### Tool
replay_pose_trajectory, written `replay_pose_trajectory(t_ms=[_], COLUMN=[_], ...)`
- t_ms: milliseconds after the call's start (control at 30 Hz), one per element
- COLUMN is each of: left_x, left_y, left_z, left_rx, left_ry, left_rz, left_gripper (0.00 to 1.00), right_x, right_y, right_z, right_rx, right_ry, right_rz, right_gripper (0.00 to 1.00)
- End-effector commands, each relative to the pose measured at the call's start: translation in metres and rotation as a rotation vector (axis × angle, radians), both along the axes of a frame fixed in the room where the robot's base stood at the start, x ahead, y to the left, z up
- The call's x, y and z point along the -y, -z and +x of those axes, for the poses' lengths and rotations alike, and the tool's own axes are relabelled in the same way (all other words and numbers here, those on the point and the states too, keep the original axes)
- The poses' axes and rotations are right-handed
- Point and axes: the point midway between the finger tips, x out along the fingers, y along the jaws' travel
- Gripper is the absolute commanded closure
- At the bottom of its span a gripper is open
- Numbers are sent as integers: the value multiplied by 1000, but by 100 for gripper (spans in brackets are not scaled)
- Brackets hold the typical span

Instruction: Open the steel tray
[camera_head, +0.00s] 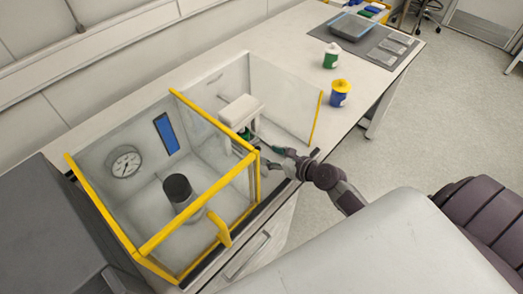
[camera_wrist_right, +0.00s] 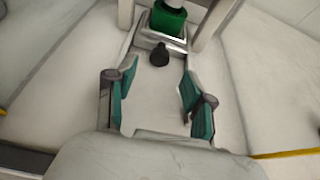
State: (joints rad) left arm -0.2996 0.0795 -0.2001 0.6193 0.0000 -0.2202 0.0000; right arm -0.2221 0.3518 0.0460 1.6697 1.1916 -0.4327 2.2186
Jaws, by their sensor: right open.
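The steel tray (camera_wrist_right: 146,43) shows in the right wrist view as a small metal drawer front with a black knob (camera_wrist_right: 160,54). A green container (camera_wrist_right: 168,18) sits on or just behind it, between the pale legs of a white device (camera_head: 241,109). My right gripper (camera_wrist_right: 159,82) is open and empty, its teal fingers spread on either side of the space before the knob. The knob lies just beyond the fingertips. In the head view my right gripper (camera_head: 270,158) reaches to the front of the device, where the tray is largely hidden. My left gripper is not in view.
A yellow-framed clear enclosure (camera_head: 205,190) with a dark cylinder (camera_head: 179,190) stands left of my right gripper. A panel edged in yellow (camera_head: 319,118) stands to its right. A blue jar with yellow lid (camera_head: 340,94) and a green jar (camera_head: 331,58) stand farther along the bench.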

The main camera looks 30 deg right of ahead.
Motion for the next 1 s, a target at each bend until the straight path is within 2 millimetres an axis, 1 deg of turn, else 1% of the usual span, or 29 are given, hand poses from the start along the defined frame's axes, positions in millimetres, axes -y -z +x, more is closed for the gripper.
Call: replay_pose_trajectory(t_ms=[33, 100, 200, 300, 433, 667, 767, 900, 1000], left_x=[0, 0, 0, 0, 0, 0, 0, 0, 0], left_y=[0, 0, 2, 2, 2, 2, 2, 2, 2], left_z=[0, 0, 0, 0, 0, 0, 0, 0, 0], left_rx=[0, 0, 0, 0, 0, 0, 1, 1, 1], left_ry=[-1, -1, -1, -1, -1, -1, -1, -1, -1], left_rz=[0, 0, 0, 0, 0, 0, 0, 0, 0], left_gripper=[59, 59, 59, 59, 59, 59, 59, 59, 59], right_x=[-3, -7, -11, -14, -15, -15, -15, -15, -15], right_y=[3, 8, 14, 17, 19, 19, 19, 19, 19], right_z=[10, 20, 31, 38, 42, 42, 42, 42, 42], right_rx=[2, 0, 1, 0, -1, -1, -1, -1, -1], right_ry=[0, 0, 0, 0, 0, -1, -1, -1, -1], right_rz=[2, 0, 1, 0, -1, -1, -1, -1, -1], right_gripper=[47, 47, 47, 47, 47, 47, 62, 86, 100])
